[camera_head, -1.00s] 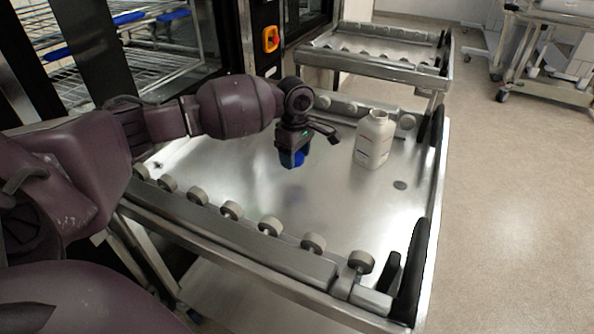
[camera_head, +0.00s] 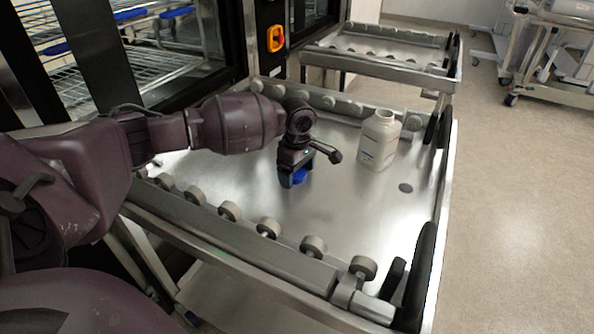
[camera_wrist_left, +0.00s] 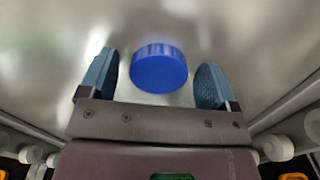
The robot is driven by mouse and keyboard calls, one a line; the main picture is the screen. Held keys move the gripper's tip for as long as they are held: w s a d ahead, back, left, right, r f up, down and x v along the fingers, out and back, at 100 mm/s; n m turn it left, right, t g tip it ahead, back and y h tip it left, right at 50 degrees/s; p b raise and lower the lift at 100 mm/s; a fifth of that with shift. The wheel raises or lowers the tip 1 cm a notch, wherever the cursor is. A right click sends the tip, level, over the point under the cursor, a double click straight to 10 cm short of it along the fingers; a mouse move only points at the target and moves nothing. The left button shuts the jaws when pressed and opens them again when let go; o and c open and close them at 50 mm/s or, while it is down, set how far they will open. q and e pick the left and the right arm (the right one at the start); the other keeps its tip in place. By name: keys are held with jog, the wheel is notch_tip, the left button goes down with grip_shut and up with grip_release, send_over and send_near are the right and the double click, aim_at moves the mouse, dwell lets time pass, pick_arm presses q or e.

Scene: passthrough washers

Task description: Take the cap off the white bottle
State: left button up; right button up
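The white bottle (camera_head: 379,140) stands upright on the steel tray table with its mouth open and no cap on it. The blue cap (camera_head: 300,176) is below my left gripper, left of the bottle. My left gripper (camera_head: 296,180) points down over the table and is open. In the left wrist view the cap (camera_wrist_left: 158,68) lies between the two blue-grey fingers (camera_wrist_left: 156,82) with a gap on each side. I cannot tell for sure whether the cap rests on the table. My right gripper is not in view.
The steel table (camera_head: 340,215) has rollers along its near and far sides and black bumpers (camera_head: 420,270) at the right. Its surface around the cap is clear. A second table (camera_head: 385,50) stands behind, and a rack (camera_head: 130,70) is at the left.

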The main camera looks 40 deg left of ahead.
aim_at(298, 173)
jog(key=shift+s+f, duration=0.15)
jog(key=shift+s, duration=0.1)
pick_arm(q)
notch_tip(298, 173, up, 4)
jog(key=shift+w+r+p, duration=0.1)
jog(key=shift+p, duration=0.55)
notch_tip(298, 173, up, 8)
jog(key=p, duration=0.2)
jog(key=shift+p, duration=0.3)
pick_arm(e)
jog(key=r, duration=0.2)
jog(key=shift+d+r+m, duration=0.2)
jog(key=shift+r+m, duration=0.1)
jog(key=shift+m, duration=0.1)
